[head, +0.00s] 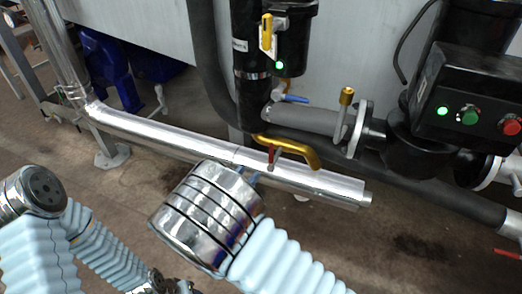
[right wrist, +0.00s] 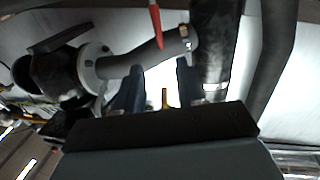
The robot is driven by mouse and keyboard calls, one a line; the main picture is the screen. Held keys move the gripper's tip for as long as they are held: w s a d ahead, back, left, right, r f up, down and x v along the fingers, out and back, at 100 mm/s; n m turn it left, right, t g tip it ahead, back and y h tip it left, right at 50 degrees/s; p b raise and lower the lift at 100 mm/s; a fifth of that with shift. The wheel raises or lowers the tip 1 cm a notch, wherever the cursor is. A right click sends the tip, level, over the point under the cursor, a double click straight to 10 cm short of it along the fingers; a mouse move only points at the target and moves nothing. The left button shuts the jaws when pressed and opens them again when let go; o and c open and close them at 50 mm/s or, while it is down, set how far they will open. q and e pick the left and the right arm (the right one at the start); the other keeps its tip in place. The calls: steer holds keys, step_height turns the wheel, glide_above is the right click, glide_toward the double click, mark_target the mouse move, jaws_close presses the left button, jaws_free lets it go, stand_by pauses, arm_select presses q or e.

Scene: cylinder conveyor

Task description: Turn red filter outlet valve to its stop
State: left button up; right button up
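A red valve handle (head: 271,157) shows as a small upright piece by the curved yellow pipe, just beyond my right wrist in the head view. In the right wrist view a red handle (right wrist: 155,25) hangs from the top edge beside a grey pipe. My right gripper (right wrist: 158,85) has its two dark fingers apart, with bright background and a small yellow piece between them. The red handle lies past the fingertips, not between them. In the head view the right gripper is mostly hidden behind my chrome wrist. My left arm is at lower left; its gripper is not clearly seen.
A curved yellow pipe (head: 300,152) and a blue lever (head: 290,98) are close by. A shiny horizontal pipe (head: 175,135) runs across in front. A black control box (head: 470,95) with green and red buttons stands at right. Open floor lies at lower right.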

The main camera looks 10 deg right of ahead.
mark_target(270, 150)
steer(key=x, duration=1.3)
steer(key=shift+w+d+f, duration=0.1)
steer(key=shift+d, duration=0.1)
steer(key=shift+c, duration=0.4)
jaws_close()
